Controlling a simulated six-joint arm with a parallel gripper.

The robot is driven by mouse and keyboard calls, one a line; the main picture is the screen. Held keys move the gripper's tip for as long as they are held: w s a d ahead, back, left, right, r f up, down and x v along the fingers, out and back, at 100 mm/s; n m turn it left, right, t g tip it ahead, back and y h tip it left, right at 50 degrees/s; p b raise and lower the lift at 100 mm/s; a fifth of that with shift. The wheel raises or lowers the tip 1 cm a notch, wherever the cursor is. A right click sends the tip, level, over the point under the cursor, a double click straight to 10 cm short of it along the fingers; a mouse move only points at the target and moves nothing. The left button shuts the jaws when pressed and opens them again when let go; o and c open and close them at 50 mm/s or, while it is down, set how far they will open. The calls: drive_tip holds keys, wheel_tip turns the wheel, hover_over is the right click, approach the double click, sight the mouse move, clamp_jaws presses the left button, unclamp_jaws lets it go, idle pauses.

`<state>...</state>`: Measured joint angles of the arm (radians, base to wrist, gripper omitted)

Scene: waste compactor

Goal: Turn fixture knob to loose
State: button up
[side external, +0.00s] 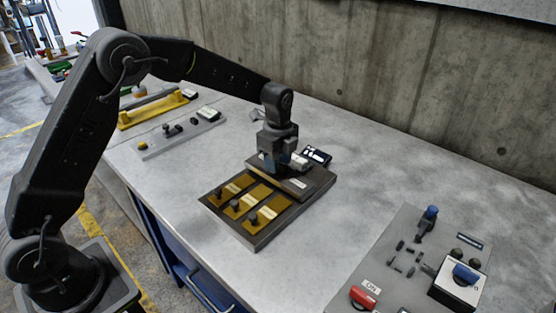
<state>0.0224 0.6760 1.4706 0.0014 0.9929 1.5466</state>
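A dark fixture block (262,236) sits mid-table. Its front part holds three brass plates, each with a small dark knob, such as the nearest one (253,219). A raised dark slab (314,184) with a pale label forms its back part. My gripper (273,166) points down over the back left of this slab, close to its surface. Its fingertips are dark and small, so I cannot tell whether they are open, shut or touching anything. A light grey piece (299,161) shows just right of the gripper. Which knob is the fixture knob is unclear, and no "loose" marking is readable.
A grey control panel (398,236) at the right carries a red switch (362,297) by an ON label and a blue knob (465,273) on a box. A small black device (316,155) lies behind the slab. Yellow-handled gear (153,111) sits at back left. A concrete wall bounds the table.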

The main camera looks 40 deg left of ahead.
drive_tip(key=shift+c, duration=0.3)
clamp_jaws()
drive_tip(key=shift+n, duration=0.3)
drive_tip(key=n, duration=0.3)
drive_tip(key=shift+n, duration=0.3)
drive_tip(key=n, duration=0.4)
drive_tip(key=shift+n, duration=0.3)
drive_tip(key=n, duration=0.4)
drive_tip(key=shift+n, duration=2.5)
drive_tip(key=shift+o, duration=0.3)
unclamp_jaws()
